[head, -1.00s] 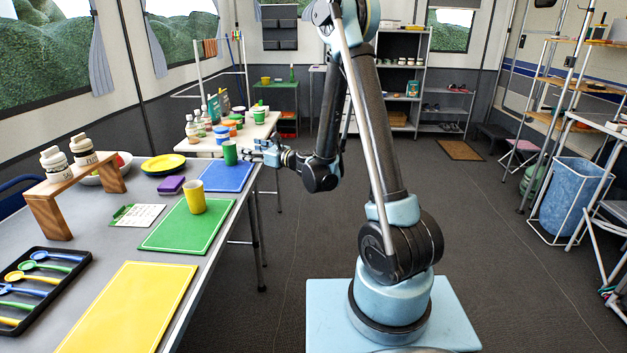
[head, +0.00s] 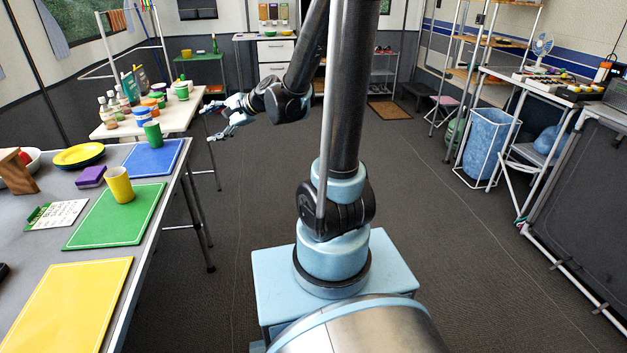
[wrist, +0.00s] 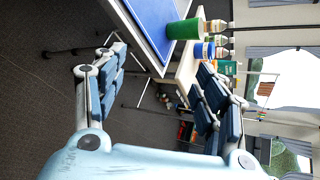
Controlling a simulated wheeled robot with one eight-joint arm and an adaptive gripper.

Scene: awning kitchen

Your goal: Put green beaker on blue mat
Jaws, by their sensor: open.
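The green beaker (head: 153,133) stands upright at the far end of the blue mat (head: 150,160), with its base apparently on the mat. The wrist view shows the beaker (wrist: 184,29) sideways, against the end of the blue mat (wrist: 146,16). My gripper (head: 214,121) is open and empty, to the right of the beaker and off the table's right edge, over the floor. Its spread fingers also show in the wrist view (wrist: 160,92), with nothing between them and the beaker beyond them.
A yellow cup (head: 119,187) stands on the green mat (head: 115,225), nearer than the blue mat. A second table (head: 107,130) behind holds jars and bottles. The floor right of the tables is open.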

